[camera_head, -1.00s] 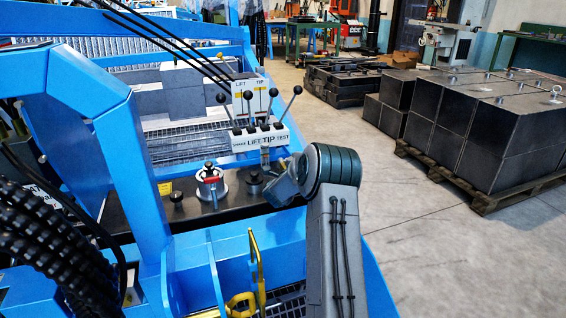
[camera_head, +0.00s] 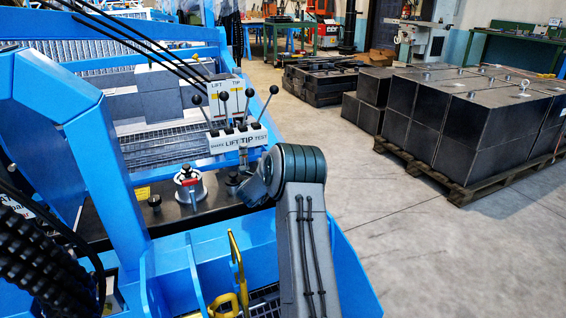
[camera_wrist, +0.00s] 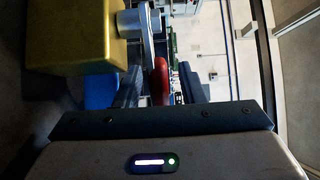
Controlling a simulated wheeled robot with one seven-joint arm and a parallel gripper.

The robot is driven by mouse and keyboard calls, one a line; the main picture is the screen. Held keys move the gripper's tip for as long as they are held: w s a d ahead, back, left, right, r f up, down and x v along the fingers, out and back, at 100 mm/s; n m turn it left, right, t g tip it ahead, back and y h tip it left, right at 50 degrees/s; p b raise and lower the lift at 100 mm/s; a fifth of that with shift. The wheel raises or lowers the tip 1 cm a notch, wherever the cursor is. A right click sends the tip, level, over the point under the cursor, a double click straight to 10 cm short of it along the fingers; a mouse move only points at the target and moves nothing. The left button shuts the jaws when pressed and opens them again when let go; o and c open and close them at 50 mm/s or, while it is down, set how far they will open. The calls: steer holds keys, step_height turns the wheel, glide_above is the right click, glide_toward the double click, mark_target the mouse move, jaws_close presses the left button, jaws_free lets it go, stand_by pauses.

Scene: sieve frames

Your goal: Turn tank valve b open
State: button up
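In the wrist view, a valve with a yellow block body (camera_wrist: 65,35) and a silver stem (camera_wrist: 132,24) fills the upper left. Its lever ends in a red grip (camera_wrist: 160,78). My gripper (camera_wrist: 160,88) is open, and the red grip shows between its two dark fingers with a visible gap on each side. I cannot tell how deep the grip sits between them or whether it touches. No label shows which valve this is. In the head view my gripper is hidden behind my arm (camera_head: 300,165), and I cannot make out the yellow-bodied valve there.
Left of my arm are a silver fitting with a red part (camera_head: 190,187) and a LIFT TIP TEST lever panel (camera_head: 238,140). A yellow bracket (camera_head: 237,275) stands at the blue frame (camera_head: 210,255). Dark blocks on a pallet (camera_head: 455,190) stand right; floor between is clear.

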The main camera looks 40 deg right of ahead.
steer(key=shift+r, duration=0.1)
step_height(320, 180, up, 4)
steer(key=shift+f+p, duration=0.25)
steer(key=shift+p, duration=0.7)
steer(key=o, duration=1)
steer(key=s+d+r+p, duration=0.1)
steer(key=r, duration=0.1)
steer(key=s+d+r, duration=0.1)
steer(key=s, duration=0.1)
steer(key=shift+s+d+r+p, duration=0.15)
steer(key=shift+r+p, duration=0.2)
steer(key=s+d+r, duration=0.1)
steer(key=s, duration=0.1)
steer(key=s+d+r, duration=0.1)
steer(key=s, duration=0.1)
steer(key=s+d+r+p, duration=0.1)
steer(key=s, duration=0.1)
steer(key=shift+d+r, duration=0.25)
steer(key=c, duration=1)
steer(key=shift+s+r, duration=0.1)
steer(key=shift+s, duration=0.3)
